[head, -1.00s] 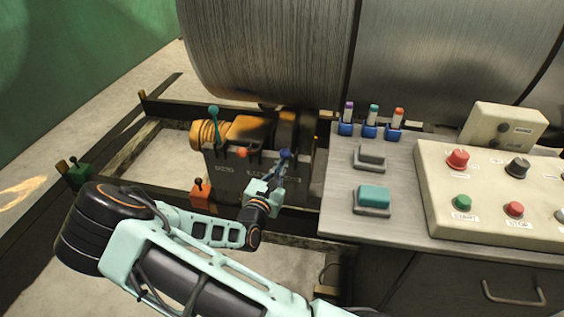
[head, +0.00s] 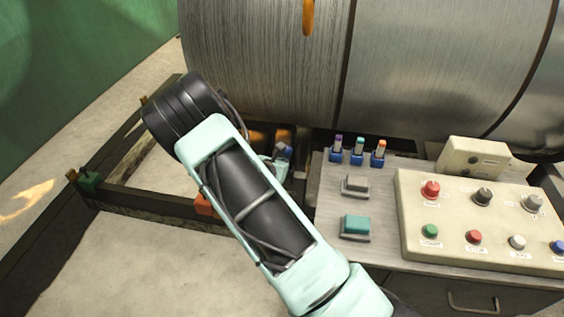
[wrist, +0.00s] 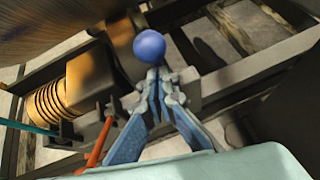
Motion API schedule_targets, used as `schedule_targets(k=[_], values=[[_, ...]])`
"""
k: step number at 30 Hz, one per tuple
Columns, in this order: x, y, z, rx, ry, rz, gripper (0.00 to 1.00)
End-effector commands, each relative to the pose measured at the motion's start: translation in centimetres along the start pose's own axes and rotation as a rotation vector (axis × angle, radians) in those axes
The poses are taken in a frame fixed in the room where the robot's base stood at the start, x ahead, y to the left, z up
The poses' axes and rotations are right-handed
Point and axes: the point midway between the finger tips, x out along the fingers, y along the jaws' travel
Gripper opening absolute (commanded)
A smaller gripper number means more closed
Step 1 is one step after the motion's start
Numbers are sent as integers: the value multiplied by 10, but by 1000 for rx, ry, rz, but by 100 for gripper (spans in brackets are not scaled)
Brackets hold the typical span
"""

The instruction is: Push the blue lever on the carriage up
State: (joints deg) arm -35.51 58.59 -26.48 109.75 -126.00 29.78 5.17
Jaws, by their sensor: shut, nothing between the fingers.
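The blue lever shows in the wrist view as a round blue knob (wrist: 149,46) just beyond my fingertips. Its stem is hidden behind my fingers. My gripper (wrist: 158,74) is shut and empty, its tips right below the knob in the picture; I cannot tell whether they touch the lever. The carriage carries an orange housing (wrist: 88,77) to the left of my fingers. In the head view, my arm hides most of the carriage and my gripper; a small blue part (head: 283,151) shows past the arm.
A red lever (wrist: 101,140) stands close to the left of my fingers, and a teal lever (wrist: 28,126) lies farther left. The large metal drum (head: 265,60) is behind. A control desk (head: 335,190) with buttons and small coloured levers stands to the right.

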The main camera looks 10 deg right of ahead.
Motion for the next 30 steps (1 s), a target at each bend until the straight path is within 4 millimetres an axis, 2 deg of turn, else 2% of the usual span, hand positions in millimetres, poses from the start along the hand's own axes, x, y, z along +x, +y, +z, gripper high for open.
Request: schedule_targets(k=[1,6,15,30], values=[[0,1,10,3,30,-5,0],[9,4,16,-14,121,-16,0],[18,6,23,-16,115,-17,0],[21,7,29,-15,107,-16,0]])
